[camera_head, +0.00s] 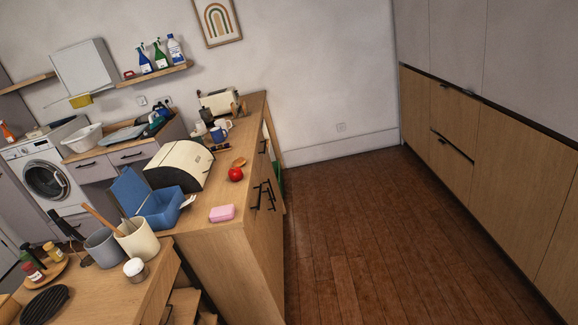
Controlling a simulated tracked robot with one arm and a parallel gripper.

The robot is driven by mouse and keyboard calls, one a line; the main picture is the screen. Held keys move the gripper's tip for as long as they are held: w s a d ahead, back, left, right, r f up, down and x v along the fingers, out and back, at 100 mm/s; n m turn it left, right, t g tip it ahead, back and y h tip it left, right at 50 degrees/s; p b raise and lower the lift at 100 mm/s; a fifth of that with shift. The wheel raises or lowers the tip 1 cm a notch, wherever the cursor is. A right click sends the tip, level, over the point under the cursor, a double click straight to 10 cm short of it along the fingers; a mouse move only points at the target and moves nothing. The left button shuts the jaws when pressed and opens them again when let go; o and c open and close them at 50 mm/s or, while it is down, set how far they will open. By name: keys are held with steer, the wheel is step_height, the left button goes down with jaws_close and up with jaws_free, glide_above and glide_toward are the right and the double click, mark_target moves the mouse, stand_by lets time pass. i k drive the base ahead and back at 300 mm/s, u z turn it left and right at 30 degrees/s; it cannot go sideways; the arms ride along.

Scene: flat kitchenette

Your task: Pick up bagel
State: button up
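A small round brown thing (239,162), which looks like the bagel, lies on the wooden counter (233,197) just behind a red tomato (235,174). It is small in the picture, so its shape is hard to make out. It sits to the right of a cream bread box (180,165) and close to the counter's right edge. My gripper is not in view.
A blue box (160,208) and a pink container (222,213) stand nearer on the counter; mugs (219,133) and a toaster (219,102) stand farther back. Crocks (137,240) fill the nearer worktop. The wooden floor (370,240) is clear up to the right cabinets (510,150).

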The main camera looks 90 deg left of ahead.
mark_target(240, 161)
steer(key=u, duration=2.75)
steer(key=k, duration=0.8)
steer(key=i, duration=0.75)
steer(key=z, duration=0.05)
